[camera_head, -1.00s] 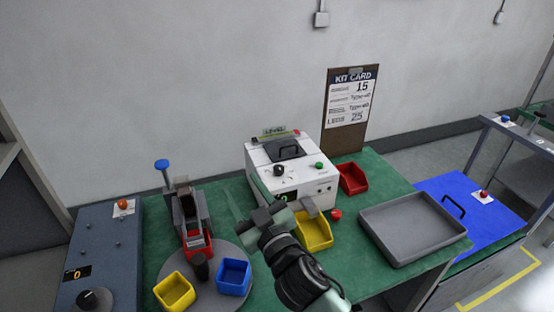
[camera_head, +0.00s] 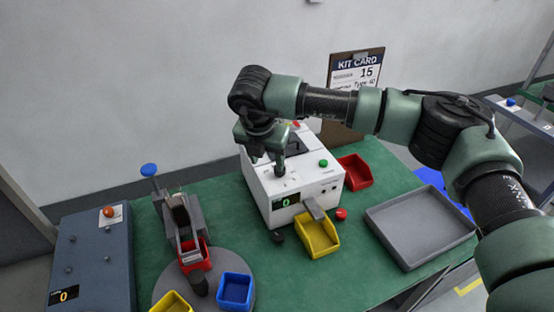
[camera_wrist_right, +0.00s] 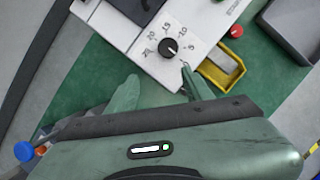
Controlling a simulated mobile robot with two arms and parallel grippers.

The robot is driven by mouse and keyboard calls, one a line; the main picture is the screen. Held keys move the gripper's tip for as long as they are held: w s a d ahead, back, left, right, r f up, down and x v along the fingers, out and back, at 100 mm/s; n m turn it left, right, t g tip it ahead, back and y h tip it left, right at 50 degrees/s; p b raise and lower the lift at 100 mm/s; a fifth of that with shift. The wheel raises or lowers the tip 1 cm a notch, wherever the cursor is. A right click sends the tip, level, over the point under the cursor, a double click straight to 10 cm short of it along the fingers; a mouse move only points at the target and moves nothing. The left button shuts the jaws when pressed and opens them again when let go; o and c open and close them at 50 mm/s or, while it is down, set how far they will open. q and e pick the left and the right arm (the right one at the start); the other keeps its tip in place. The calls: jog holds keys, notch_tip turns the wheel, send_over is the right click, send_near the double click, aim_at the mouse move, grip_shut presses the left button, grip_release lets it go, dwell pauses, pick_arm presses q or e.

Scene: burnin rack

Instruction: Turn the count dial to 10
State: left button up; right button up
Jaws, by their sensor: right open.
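The white machine (camera_head: 290,185) stands on the green table, and its small display (camera_head: 286,201) reads 0. The count dial (camera_wrist_right: 170,47) is a black knob on the machine's white face, ringed by printed numbers, in the right wrist view. In the head view my gripper and wrist hide the dial. My right gripper (camera_head: 268,166) points down over the machine's left part. Its fingers (camera_wrist_right: 157,86) are apart and empty in the wrist view, with the dial beyond the tips. My left gripper is not in view.
A yellow bin (camera_head: 318,238) sits at the machine's chute, with a red button (camera_head: 341,214) beside it. A red bin (camera_head: 355,171) and grey tray (camera_head: 418,225) are to the right. A turntable with a blue bin (camera_head: 235,290) is front left. The kit card (camera_head: 357,70) stands behind.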

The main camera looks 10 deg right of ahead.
jog(key=shift+m+h, duration=0.3)
jog(key=shift+h, duration=0.2)
jog(key=w+d+f+p, duration=0.2)
jog(key=f, duration=0.1)
jog(key=d+f+p, duration=0.1)
jog(key=shift+w+d+f, duration=0.25)
jog(key=shift+w+d, duration=0.05)
jog(key=shift+w, duration=0.1)
jog(key=shift+w+f, duration=0.15)
jog(key=shift+f, duration=0.5)
